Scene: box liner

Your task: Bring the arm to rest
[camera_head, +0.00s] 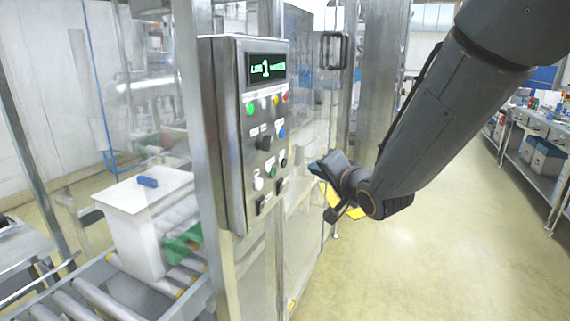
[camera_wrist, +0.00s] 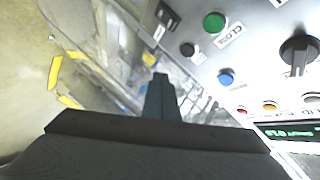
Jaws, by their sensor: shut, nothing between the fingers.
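My arm reaches down from the top right of the head view. My gripper (camera_head: 318,169) is at its lower end, just right of the control panel (camera_head: 236,150) and apart from its face as far as I can tell. In the wrist view my gripper (camera_wrist: 160,82) shows as one dark narrow tip, with the fingers together and nothing held. The panel's buttons lie beyond it: a green button (camera_wrist: 214,22), a blue button (camera_wrist: 226,76) and a black knob (camera_wrist: 299,50).
A roller conveyor (camera_head: 95,295) with a white box (camera_head: 135,235) stands at the left behind a metal post (camera_head: 205,130). A workbench (camera_head: 535,140) runs along the right. The floor (camera_head: 460,250) between is clear.

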